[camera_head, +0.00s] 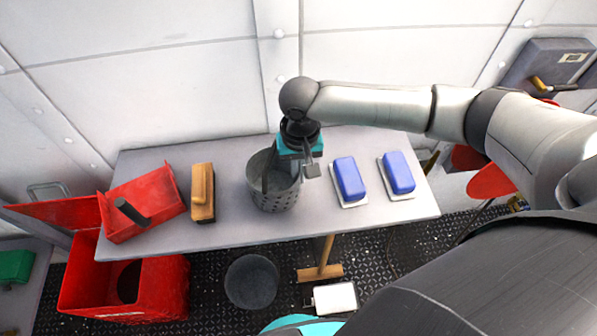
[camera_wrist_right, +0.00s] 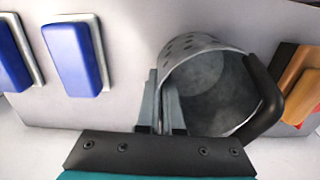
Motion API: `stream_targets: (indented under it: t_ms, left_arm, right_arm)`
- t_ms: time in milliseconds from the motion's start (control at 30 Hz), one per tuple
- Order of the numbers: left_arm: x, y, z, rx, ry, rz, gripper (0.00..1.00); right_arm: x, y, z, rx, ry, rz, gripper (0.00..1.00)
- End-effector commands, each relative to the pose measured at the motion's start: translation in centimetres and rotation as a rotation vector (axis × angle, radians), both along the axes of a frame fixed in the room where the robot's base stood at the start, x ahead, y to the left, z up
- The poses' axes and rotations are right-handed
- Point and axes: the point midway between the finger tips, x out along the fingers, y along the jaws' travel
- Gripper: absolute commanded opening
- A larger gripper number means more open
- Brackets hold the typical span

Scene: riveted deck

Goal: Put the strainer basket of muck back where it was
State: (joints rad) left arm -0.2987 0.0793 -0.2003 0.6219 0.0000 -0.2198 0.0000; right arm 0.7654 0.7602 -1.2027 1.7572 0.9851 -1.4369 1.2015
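The strainer basket (camera_head: 273,199) is a grey, perforated pail with a dark handle. It is at the middle of the worktable in the head view, upright or nearly so; I cannot tell whether it touches the tabletop. It also shows in the right wrist view (camera_wrist_right: 215,95), where its inside looks grey and no muck stands out. My right gripper (camera_head: 290,172) is at the basket's rim. In the wrist view its fingers (camera_wrist_right: 161,105) are close together with the basket wall between them. My left gripper is not in view.
A wall stands behind.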

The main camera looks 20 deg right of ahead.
Motion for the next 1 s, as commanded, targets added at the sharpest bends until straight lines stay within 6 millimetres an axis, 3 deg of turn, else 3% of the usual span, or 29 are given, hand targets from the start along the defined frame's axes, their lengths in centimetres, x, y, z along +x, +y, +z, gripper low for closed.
stream_targets:
  t_ms: [133, 400, 733, 867, 1000]
  left_arm:
    - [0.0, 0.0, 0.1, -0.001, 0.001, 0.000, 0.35]
    - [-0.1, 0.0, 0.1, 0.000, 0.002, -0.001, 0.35]
    - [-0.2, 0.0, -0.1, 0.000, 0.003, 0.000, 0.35]
    - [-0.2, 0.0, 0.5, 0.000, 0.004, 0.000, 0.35]
    - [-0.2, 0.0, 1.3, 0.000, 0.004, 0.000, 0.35]
  right_arm:
    - [0.1, 0.0, -0.2, 0.002, -0.002, 0.000, 0.00]
    - [0.0, 0.0, -0.2, 0.000, 0.000, 0.000, 0.33]
    - [0.0, 0.0, 0.1, 0.000, -0.001, 0.000, 0.33]
    - [0.0, 0.0, 2.0, 0.002, -0.002, 0.001, 0.33]
    - [0.1, -0.1, 5.1, 0.001, -0.003, 0.001, 0.33]
